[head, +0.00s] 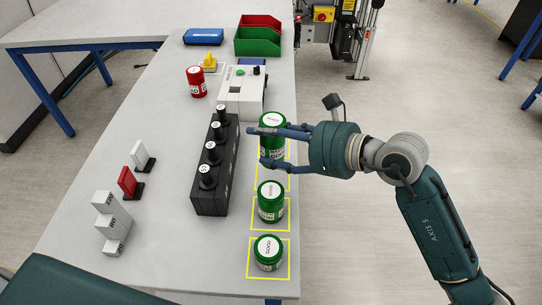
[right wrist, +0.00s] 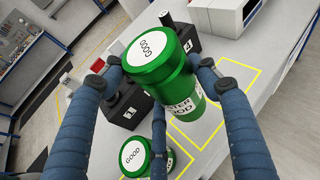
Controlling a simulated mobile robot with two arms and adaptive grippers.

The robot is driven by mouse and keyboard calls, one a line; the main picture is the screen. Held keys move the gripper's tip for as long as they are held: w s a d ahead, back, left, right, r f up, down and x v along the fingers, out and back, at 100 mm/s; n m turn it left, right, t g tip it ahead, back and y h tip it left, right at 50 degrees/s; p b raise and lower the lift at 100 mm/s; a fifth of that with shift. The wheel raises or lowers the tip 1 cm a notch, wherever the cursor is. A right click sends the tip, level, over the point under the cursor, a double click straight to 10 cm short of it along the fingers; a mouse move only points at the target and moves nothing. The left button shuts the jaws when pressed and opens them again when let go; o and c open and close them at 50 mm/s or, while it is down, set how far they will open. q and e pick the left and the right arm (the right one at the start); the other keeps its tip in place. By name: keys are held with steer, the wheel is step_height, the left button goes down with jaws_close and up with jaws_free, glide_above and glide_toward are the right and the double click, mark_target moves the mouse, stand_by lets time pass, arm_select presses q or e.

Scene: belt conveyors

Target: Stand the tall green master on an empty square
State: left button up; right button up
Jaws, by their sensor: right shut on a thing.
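My right gripper (head: 262,146) is shut on the tall green master (head: 271,119), a green can with a white GOOD label on its lid. In the right wrist view the fingers close around the can (right wrist: 160,72), which looks roughly upright. Its base is over or near a yellow-outlined square (right wrist: 240,97) with bare surface showing; I cannot tell whether it touches the table. A medium green can (head: 271,207) and a short green can (head: 267,255) stand in yellow squares nearer the front. My left gripper is not in view.
A black block (head: 209,195) with several black-knobbed plugs stands left of the squares. A white device (head: 241,95), a red can (head: 196,82), and red and green bins (head: 258,42) are farther back. Grey blocks (head: 112,222) stand at left. The table's right edge is close to the squares.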

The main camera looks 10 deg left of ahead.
step_height(320, 180, down, 6)
steer(key=shift+r, duration=0.1)
stand_by(0.4)
steer(key=shift+f, duration=0.2)
steer(key=o, duration=1.6)
steer(key=shift+c, duration=0.2)
steer(key=shift+r, duration=0.1)
